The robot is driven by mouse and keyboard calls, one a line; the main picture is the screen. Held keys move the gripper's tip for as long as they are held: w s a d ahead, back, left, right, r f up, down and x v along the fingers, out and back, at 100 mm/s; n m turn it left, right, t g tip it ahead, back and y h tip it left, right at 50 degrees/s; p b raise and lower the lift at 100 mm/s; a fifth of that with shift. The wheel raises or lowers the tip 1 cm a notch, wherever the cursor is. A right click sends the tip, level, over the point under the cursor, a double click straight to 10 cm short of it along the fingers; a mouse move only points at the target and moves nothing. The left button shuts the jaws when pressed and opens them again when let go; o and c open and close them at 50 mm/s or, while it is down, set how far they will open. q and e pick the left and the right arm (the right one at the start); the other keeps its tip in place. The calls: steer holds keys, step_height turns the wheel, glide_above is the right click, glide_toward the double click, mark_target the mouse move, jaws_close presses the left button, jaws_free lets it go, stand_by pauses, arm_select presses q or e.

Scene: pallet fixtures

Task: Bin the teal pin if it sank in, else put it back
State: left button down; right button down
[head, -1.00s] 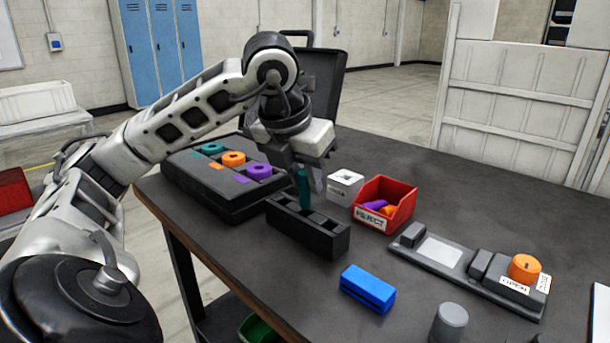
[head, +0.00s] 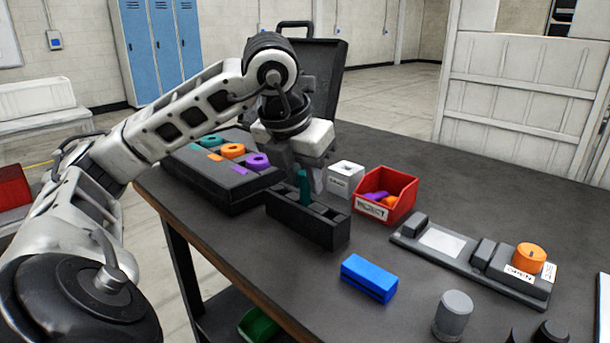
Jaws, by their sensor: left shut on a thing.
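The teal pin (head: 304,187) stands upright at the black slotted block (head: 325,230), with its lower end at a slot in the block's top. How deep it sits is hard to tell. My left gripper (head: 310,178) comes down from above and is shut on the pin. The red bin marked REJECT (head: 404,207) stands to the right of the block and holds purple and orange pieces. The black case (head: 225,198) behind left carries teal, orange and purple rings. My right gripper is not in view.
A white box (head: 346,176) stands close behind the block, beside the bin. A grey fixture with an orange knob (head: 530,258) is at right. The back right tabletop is clear.

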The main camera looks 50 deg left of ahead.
arm_select(q)
steer(key=c, duration=0.7)
jaws_free()
steer(key=shift+c, duration=0.2)
